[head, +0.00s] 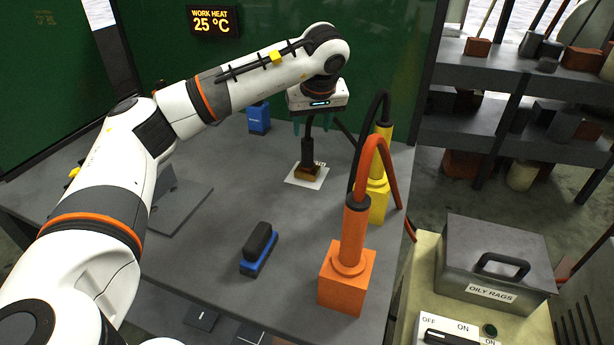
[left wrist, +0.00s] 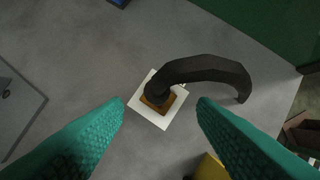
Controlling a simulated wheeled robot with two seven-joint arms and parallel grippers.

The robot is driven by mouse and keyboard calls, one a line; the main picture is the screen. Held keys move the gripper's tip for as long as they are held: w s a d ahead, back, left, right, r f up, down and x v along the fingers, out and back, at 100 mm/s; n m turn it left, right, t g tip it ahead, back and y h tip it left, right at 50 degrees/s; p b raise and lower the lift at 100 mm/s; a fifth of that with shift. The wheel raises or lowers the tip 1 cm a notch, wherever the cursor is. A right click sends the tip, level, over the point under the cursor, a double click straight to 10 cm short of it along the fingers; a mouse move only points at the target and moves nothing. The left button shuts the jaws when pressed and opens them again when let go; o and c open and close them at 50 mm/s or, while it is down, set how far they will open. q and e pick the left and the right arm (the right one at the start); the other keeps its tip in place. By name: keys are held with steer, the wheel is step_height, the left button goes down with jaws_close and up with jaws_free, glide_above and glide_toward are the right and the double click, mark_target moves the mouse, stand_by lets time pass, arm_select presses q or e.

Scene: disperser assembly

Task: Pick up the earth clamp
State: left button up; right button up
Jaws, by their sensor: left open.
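The earth clamp, as I take it, is a small brown-copper block (head: 308,173) on a white card, with a black cable rising from its top. In the left wrist view the block (left wrist: 160,103) lies on the white card (left wrist: 140,112), and its thick black cable (left wrist: 205,68) arches to the right. My left gripper (head: 310,126) points down above the block. Its teal fingers are open, one on each side of the block in the left wrist view (left wrist: 162,103), and nothing is held between them. My right gripper is not in view.
An orange block with an orange cable (head: 347,280) and a yellow block (head: 377,203) stand to the right on the grey table (head: 220,215). A blue-black tool (head: 259,249) lies in front. A blue item (head: 259,118) stands behind, near the green screen (head: 395,70). Grey plates (head: 180,205) lie left.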

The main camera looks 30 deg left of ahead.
mark_target(309, 141)
arm_select(q)
steer(key=x, duration=0.6)
steer(key=shift+f, duration=0.1)
steer(key=x, duration=0.2)
steer(key=s+x, duration=0.1)
steer(key=x, duration=0.1)
steer(key=shift+w+d+f+b, duration=0.1)
steer(key=shift+d+f+b, duration=0.05)
steer(key=shift+f+b, duration=0.2)
steer(key=shift+w+f, duration=0.1)
steer(key=shift+f, duration=0.3)
steer(key=shift+w, duration=0.1)
jaws_close()
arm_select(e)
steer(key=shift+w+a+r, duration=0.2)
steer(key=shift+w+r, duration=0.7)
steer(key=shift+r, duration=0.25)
